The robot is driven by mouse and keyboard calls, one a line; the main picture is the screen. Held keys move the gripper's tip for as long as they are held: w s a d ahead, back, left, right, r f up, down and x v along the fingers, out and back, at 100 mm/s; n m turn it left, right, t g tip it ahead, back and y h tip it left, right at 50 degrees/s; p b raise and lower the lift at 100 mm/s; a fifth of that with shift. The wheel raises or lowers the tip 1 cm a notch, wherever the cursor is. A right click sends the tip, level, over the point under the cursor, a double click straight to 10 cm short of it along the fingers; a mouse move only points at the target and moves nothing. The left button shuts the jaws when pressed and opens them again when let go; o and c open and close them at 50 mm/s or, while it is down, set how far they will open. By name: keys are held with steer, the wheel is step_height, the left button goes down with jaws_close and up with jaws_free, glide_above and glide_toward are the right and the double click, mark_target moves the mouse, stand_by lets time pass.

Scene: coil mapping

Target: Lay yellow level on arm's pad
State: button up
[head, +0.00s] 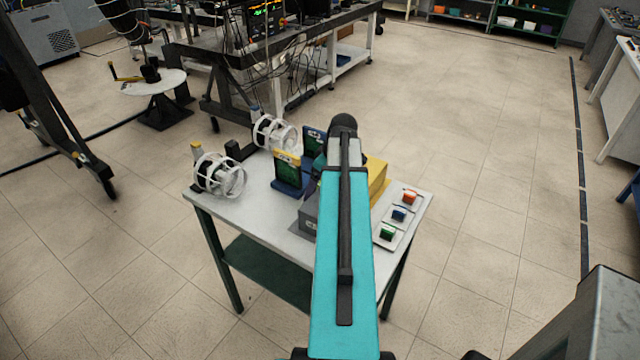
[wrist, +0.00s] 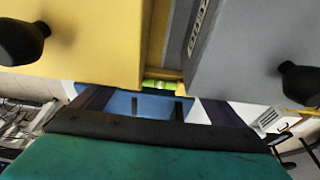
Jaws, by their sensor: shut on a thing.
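In the wrist view my gripper (wrist: 158,96) has dark fingers coming up from its teal palm. It is shut on the yellow level (wrist: 160,85), of which only a bright green-yellow vial strip shows between the fingertips. The level is in the gap between a yellow box and a grey box; whether it touches either I cannot tell. In the head view my teal arm covers the gripper and the level. I cannot make out the arm's pad in either view.
The yellow box (head: 376,180) and grey box (head: 308,216) stand on a white table (head: 262,215). White ring coils (head: 218,175) and upright dark-blue stands (head: 288,172) are on its left. Small orange, blue and green blocks (head: 399,214) lie at its right edge.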

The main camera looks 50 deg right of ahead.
steer(key=shift+f, duration=0.1)
steer(key=o, duration=0.9)
steer(key=b+v, duration=0.2)
steer(key=v, duration=1)
stand_by(0.5)
